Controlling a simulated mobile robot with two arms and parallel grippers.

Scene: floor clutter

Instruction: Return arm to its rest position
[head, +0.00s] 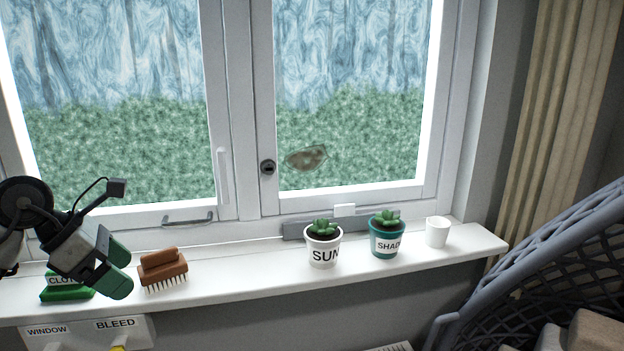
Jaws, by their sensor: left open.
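My left gripper (124,268) is at the left of the head view, over the windowsill (240,276). Its two green fingertips stand apart and nothing shows between them. It hangs just left of a brown brush (163,269) and in front of a green block (66,289) with a partly hidden label. I cannot tell whether it touches either one. My left arm (30,212) comes in from the left edge. My right gripper is not in view.
A white pot marked SUN (322,252), a green pot marked SHADE (387,244) and a small white cup (437,232) stand on the right half of the sill. A grey plastic basket (530,275) is at lower right. The sill between brush and SUN pot is clear.

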